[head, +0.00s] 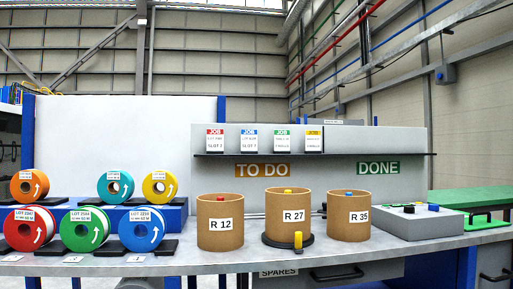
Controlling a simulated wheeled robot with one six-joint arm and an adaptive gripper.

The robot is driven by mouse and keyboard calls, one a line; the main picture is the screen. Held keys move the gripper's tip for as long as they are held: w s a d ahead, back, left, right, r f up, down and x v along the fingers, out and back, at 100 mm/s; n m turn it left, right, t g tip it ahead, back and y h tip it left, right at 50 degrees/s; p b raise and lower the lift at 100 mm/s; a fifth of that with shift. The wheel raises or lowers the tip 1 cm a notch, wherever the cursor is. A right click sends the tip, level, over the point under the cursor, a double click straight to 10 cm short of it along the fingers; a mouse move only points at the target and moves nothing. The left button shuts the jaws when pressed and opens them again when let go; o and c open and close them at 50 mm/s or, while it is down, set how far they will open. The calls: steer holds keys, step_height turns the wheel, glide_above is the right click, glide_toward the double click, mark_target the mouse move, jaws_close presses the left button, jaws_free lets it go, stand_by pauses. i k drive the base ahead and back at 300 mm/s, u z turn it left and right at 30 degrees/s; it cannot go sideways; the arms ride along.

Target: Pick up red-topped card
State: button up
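The red-topped card (215,138) stands upright at the left end of the dark shelf (315,154), above the TO DO sign. It is white with a red JOB band and small dark print. A blue-topped card (249,139), a green-topped card (282,139) and a yellow-topped card (314,140) stand in a row to its right, with gaps between them. Nothing covers the red-topped card. My gripper is not in this view.
Below the shelf, brown drums labelled R 12 (220,225), R 27 (289,220) and R 35 (348,217) stand on the grey bench (330,262). Coloured spools (82,229) sit at left. A control box (408,222) is at right. The shelf above DONE (378,169) is clear.

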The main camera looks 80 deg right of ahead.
mark_target(215, 136)
steer(key=z, duration=2)
